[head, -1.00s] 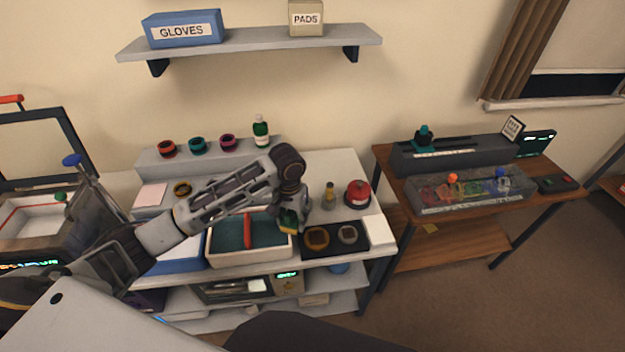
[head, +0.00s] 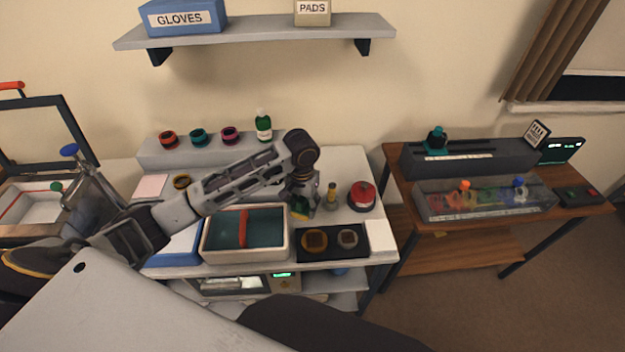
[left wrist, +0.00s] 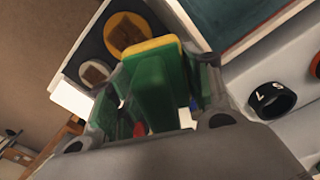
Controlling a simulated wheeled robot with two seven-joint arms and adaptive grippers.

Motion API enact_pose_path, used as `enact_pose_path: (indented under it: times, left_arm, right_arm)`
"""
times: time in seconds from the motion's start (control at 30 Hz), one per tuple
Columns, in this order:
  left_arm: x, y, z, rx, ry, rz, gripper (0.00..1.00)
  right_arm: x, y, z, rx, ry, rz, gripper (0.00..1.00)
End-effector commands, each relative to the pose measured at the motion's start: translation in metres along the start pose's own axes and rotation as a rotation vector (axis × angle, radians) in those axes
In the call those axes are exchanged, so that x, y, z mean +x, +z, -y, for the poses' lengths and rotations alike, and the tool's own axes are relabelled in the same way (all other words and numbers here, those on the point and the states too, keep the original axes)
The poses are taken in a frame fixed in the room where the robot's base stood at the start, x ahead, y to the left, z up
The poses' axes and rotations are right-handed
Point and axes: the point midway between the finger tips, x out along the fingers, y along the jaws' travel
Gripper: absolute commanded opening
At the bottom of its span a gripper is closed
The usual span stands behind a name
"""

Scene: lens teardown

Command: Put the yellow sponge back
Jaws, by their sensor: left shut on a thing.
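The sponge, a green block with a yellow face (left wrist: 152,48), sits between the fingers of my left gripper (left wrist: 165,95) in the left wrist view. In the head view my left gripper (head: 301,205) points down over the white bench, behind the black tray's left end and right of the basin. Only a small green and yellow bit of the sponge (head: 299,213) shows there. I cannot tell whether it touches the bench. My right gripper is not in view.
A basin with a red divider (head: 205,236) stands to the left. The black tray (head: 333,256) holds two round parts. A small brass-topped bottle (head: 331,197) and a red-domed item (head: 361,196) stand close right. A green bottle (head: 263,127) stands behind.

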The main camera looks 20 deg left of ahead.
Motion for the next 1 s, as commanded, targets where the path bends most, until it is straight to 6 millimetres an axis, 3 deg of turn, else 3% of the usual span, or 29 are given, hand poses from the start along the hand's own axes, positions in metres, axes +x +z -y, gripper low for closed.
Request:
enact_pose_path:
  times: [0.57,1.0]
  left_arm:
    - [-0.029,-0.025,0.003,-0.003,0.001,-0.002,0.23]
    - [-0.071,-0.07,0.028,-0.03,-0.002,-0.003,0.23]
  right_arm:
    - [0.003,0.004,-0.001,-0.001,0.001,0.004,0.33]
    - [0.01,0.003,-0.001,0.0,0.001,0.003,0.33]
